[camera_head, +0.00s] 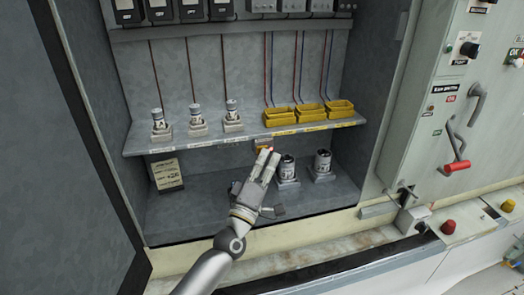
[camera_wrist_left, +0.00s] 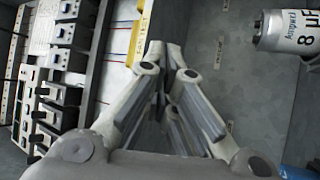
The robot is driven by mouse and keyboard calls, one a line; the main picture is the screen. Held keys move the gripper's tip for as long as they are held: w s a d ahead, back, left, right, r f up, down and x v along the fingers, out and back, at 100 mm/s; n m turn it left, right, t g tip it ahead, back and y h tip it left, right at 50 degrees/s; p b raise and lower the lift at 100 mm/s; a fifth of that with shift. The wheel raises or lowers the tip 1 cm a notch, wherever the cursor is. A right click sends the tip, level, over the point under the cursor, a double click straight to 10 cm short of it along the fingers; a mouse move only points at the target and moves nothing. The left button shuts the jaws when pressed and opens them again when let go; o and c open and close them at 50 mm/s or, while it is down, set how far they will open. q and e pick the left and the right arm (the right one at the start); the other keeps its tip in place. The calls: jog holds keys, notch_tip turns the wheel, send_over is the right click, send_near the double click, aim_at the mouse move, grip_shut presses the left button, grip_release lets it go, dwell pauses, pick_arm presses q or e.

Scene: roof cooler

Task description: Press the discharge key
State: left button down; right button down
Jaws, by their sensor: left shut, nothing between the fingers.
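A small yellow-tan block (camera_head: 264,143) is fixed under the front edge of the shelf, with a bit of red-orange at its lower side beside my fingertips. It may be the discharge key; no label on it is readable. My left gripper (camera_head: 268,155) is shut and empty, its fingertips at the block's lower side and hiding part of it. I cannot tell whether they touch it. In the left wrist view the left gripper's fingers (camera_wrist_left: 165,55) come together near the labelled shelf edge (camera_wrist_left: 112,75); the block is not clearly visible there. My right gripper is not in view.
Two capacitors (camera_head: 323,162) stand in grey bases on the lower floor, right of my gripper; one capacitor (camera_wrist_left: 290,30) shows large in the wrist view. Above are three yellow trays (camera_head: 311,112) and three smaller capacitors (camera_head: 196,121).

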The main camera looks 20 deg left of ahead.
pick_arm(q)
jog(key=shift+w+a, duration=0.1)
jog(key=shift+w, duration=0.1)
jog(key=shift+s, duration=0.1)
dwell(0.4)
jog(key=shift+s+d+p, duration=0.3)
jog(key=shift+s+d, duration=0.15)
jog(key=shift+s, duration=0.15)
jog(key=s+d, duration=0.1)
jog(key=s+d+p, duration=0.1)
jog(key=s, duration=0.2)
jog(key=shift+s+d+p, duration=0.1)
jog(key=shift+d+p, duration=0.25)
jog(key=shift+d, duration=0.05)
dwell(0.6)
